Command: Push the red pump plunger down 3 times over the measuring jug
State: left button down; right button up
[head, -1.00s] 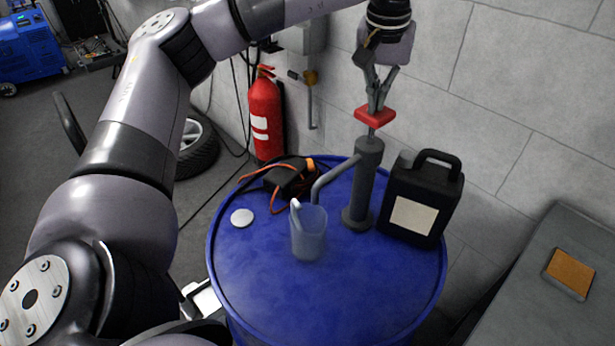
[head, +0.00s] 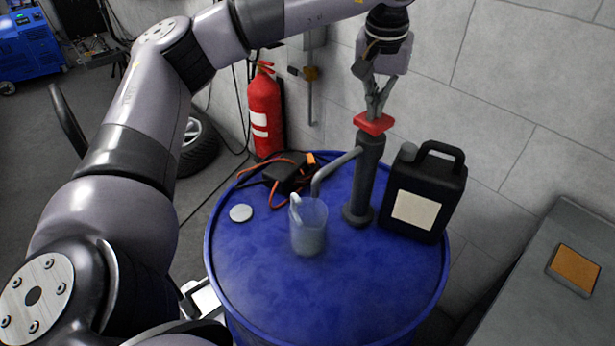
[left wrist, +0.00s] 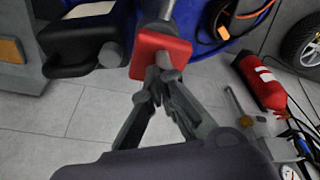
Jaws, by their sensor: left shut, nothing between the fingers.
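The red pump plunger (head: 373,123) sits low on the dark grey pump (head: 365,180), close to the top of its body. The pump stands upright on the blue drum (head: 290,290), and its bent spout points left over the translucent measuring jug (head: 309,228). My left gripper (head: 375,113) is shut and empty, pointing down with its fingertips against the plunger's top. In the left wrist view the fingertips (left wrist: 160,72) meet the red plunger (left wrist: 160,55). How much the jug holds is hard to tell. My right gripper is not in view.
A black canister (head: 424,195) stands close right of the pump. A black device with orange cable (head: 288,177) lies behind the jug, and a white disc (head: 241,213) lies left of it. The drum's front is clear. A grey wall stands behind, with a fire extinguisher (head: 264,112).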

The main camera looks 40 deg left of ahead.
pick_arm(q)
jog(key=shift+f, duration=0.55)
jog(key=shift+f+b, duration=0.3)
jog(key=shift+b, duration=0.05)
jog(key=shift+r, duration=0.2)
jog(key=shift+r+p, duration=3.1)
jog(key=shift+r, duration=0.4)
jog(key=shift+f, duration=0.1)
jog(key=shift+f+b, duration=2)
jog(key=shift+f, duration=1.55)
